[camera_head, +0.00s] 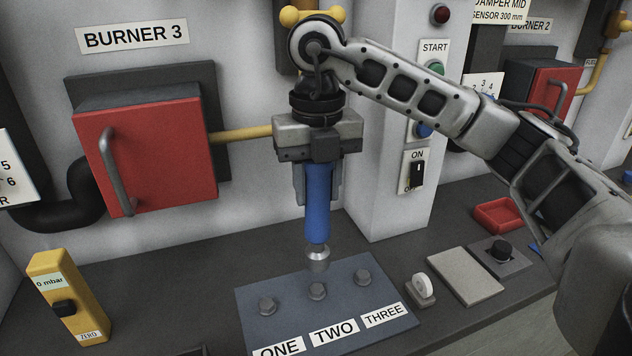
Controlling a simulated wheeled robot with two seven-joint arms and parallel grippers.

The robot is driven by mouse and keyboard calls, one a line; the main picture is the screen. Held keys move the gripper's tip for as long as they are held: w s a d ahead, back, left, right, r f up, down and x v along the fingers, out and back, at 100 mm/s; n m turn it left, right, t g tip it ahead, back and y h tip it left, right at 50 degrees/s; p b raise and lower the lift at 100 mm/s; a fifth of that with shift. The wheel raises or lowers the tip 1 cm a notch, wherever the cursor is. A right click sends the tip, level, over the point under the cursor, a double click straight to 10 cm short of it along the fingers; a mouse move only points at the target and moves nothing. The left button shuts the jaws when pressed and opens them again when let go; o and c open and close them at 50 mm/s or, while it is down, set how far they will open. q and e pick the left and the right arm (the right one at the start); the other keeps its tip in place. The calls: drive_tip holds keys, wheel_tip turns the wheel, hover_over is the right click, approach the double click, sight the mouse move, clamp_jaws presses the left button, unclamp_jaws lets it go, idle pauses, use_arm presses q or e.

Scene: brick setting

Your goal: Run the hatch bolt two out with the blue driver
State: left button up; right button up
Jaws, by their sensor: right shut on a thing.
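My right gripper (319,165) is shut on the blue driver (319,205), which hangs upright with its grey metal tip pointing down. My left gripper is not in view.
A yellow meter (68,298) stands at the left on the bench. Right of the plate are a small white wheel on a grey block (421,290), a grey pad (465,276), a black knob (498,251) and a red tray (497,215). A red burner door (147,153) is behind.

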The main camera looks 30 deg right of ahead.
sight(316, 215)
drive_tip(key=shift+f+b, duration=0.45)
drive_tip(key=shift+f, duration=0.15)
wheel_tip(316, 215, down, 4)
drive_tip(key=b, duration=0.2)
drive_tip(key=shift+r+b, duration=0.15)
drive_tip(key=shift+b, duration=0.25)
drive_tip(key=shift+f+b, duration=0.35)
drive_tip(key=shift+f, duration=0.1)
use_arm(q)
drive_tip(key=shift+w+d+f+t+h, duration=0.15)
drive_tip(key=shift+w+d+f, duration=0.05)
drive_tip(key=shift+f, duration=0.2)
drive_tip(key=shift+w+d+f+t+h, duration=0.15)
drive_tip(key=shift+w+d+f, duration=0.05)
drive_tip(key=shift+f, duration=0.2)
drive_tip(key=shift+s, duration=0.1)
